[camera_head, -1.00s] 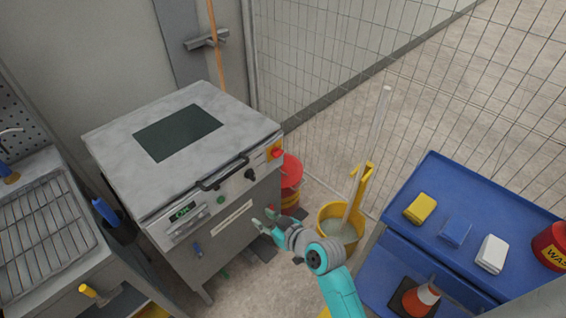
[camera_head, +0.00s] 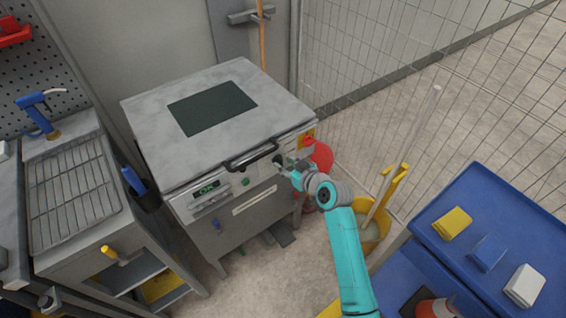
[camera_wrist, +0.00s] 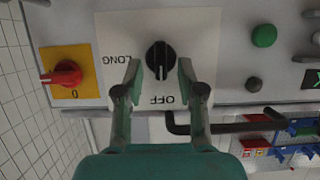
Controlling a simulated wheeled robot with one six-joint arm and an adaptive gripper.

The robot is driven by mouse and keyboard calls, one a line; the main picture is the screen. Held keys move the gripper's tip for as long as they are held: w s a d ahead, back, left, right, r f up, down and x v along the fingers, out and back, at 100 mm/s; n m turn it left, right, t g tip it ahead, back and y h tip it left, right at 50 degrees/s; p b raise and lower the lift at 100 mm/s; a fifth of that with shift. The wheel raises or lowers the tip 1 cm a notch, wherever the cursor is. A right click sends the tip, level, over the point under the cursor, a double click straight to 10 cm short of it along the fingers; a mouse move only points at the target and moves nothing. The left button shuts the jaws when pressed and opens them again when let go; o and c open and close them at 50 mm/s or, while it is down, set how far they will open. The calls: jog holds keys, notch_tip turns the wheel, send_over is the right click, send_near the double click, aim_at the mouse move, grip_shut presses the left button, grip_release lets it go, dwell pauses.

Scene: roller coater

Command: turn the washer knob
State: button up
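The washer (camera_head: 150,120) is a grey metal box with a dark panel on its lid and controls along its front. Its black knob (camera_wrist: 157,55) sits on a white plate in the wrist view, between an upside-down LONG label and an upside-down OFF label. A pale mark on the knob seems to face the OFF side. My gripper (camera_wrist: 160,72) is open, with one fingertip on either side of the knob and a narrow gap to each. In the head view my gripper (camera_head: 284,166) is at the right of the washer front and largely hides the knob.
A red switch (camera_wrist: 64,75) on a yellow plate is left of the knob in the wrist view. A green button (camera_wrist: 264,35) and a black lid handle (camera_head: 251,157) are close by. A yellow mop bucket (camera_head: 374,232) and a blue cart (camera_head: 480,205) stand to the right.

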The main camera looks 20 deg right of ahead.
jog(key=shift+x, duration=0.95)
jog(key=shift+a, duration=0.1)
grip_shut()
jog(key=shift+w+d+f+m+g+y, duration=0.1)
jog(key=shift+d+m+g+y, duration=0.1)
jog(key=shift+m+y, duration=1.05)
jog(key=shift+d+f+m+g+y, duration=0.15)
jog(key=shift+m+y, duration=0.6)
jog(key=shift+m, duration=1)
jog(key=shift+r, duration=0.1)
